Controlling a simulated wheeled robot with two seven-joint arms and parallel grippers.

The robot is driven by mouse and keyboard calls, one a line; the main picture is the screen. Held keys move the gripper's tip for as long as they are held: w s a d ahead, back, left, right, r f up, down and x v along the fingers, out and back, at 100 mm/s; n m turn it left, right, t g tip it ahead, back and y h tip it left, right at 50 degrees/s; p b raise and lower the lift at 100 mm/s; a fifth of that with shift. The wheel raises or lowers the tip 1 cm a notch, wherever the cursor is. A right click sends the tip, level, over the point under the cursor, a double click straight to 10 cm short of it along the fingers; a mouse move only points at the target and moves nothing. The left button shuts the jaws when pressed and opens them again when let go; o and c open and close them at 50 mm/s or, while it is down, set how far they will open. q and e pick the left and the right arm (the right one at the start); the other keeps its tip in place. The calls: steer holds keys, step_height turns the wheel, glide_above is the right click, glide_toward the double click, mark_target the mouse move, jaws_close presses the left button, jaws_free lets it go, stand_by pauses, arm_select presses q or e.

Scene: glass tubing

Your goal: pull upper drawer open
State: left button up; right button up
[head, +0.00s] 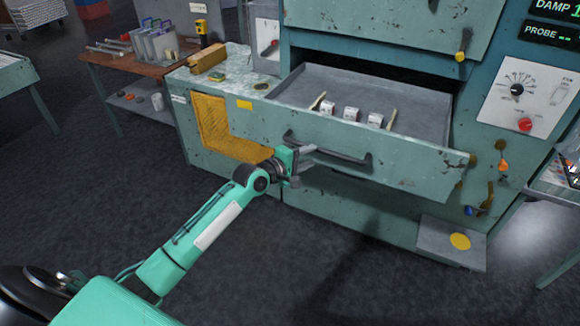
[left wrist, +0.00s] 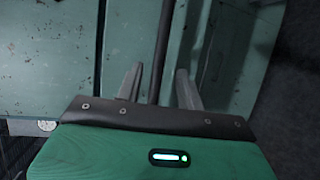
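The upper drawer (head: 285,128) is a worn teal drawer in the cabinet. It stands pulled out, with its grey interior showing. A dark bar handle (head: 345,155) runs across its front. My left gripper (head: 304,161) is at the left part of this handle. In the left wrist view, the handle bar (left wrist: 162,50) passes between the two fingers (left wrist: 158,90), which stand apart with a visible gap on each side. Whether a finger touches the bar is hard to tell. My right gripper is in neither view.
Several small white items (head: 350,114) and tan sticks lie in the drawer. A worktop (head: 225,85) with a yellow block adjoins the cabinet at left. A control panel (head: 535,95) is at right. A grey ledge (head: 450,243) juts out low at right. The floor in front is clear.

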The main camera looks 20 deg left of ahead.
arm_select(q)
steer(key=b+v, duration=0.1)
steer(key=v, duration=0.6)
stand_by(0.3)
steer(key=s+a+f+m+g+y, duration=0.1)
steer(key=s+a+f+y, duration=0.1)
steer(key=f, duration=0.9)
steer(key=s+a+f+m+g+y, duration=0.1)
steer(key=s+a+f+g, duration=0.1)
steer(key=f, duration=0.8)
steer(key=s+a+f+m+g+y, duration=0.1)
steer(key=s+f+y, duration=0.1)
steer(key=f, duration=0.9)
steer(key=s+f+m+g+y, duration=0.1)
steer(key=s+f+m+g, duration=0.35)
steer(key=s+f, duration=1.35)
steer(key=s+d+f+m+g, duration=0.1)
steer(key=s+f, duration=0.4)
steer(key=s, duration=0.5)
steer(key=s+d+f+m+g, duration=0.2)
steer(key=s+f+m, duration=0.3)
steer(key=s, duration=0.6)
steer(key=s+d+f+m+g, duration=0.2)
steer(key=s+f, duration=0.5)
steer(key=s, duration=0.4)
steer(key=shift+d+m+y, duration=0.4)
steer(key=shift+d+m, duration=0.15)
steer(key=shift+d, duration=0.25)
